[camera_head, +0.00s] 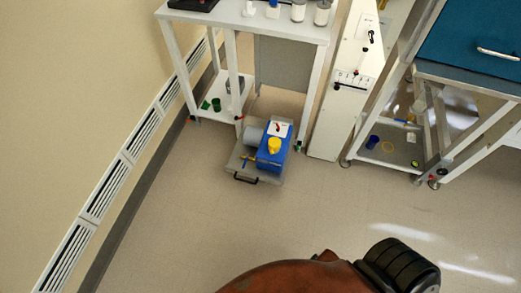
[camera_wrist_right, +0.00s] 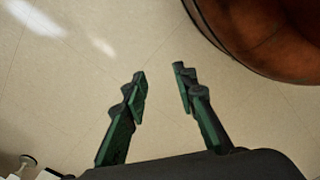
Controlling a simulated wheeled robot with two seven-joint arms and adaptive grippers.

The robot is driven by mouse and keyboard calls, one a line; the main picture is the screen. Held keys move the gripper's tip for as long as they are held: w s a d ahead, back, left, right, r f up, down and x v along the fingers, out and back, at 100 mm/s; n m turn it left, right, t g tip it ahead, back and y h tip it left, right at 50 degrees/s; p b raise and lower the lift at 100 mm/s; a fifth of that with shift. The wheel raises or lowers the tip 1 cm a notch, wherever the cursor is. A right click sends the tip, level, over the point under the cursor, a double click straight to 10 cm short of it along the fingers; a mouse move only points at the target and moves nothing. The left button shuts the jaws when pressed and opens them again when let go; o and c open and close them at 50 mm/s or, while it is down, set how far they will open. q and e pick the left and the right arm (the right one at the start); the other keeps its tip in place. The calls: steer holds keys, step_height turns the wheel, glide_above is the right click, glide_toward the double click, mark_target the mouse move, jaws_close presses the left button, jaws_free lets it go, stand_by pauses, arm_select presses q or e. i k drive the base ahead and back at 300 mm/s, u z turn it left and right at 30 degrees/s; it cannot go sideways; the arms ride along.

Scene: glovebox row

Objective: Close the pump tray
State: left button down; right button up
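The pump tray (camera_head: 241,163) is a grey tray low near the floor, pulled out in front of the white table. It has a dark handle (camera_head: 245,180) on its front edge. On it sits a blue pump (camera_head: 270,160) with a yellow cap and a grey cylinder (camera_head: 254,134). My right gripper (camera_wrist_right: 160,75) shows in the right wrist view with its two green-and-black fingers apart and nothing between them, above bare floor. It is away from the tray, which is not in that view. My left gripper is in neither view.
The white table (camera_head: 250,22) stands behind the tray, with a lower shelf (camera_head: 207,100) holding small green items. A white cabinet (camera_head: 335,125) and a wheeled frame (camera_head: 385,150) stand to the right. A wall heater (camera_head: 105,190) runs along the left. Floor in front of the tray is clear.

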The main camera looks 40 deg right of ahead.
mark_target(262, 145)
steer(key=z, duration=1.6)
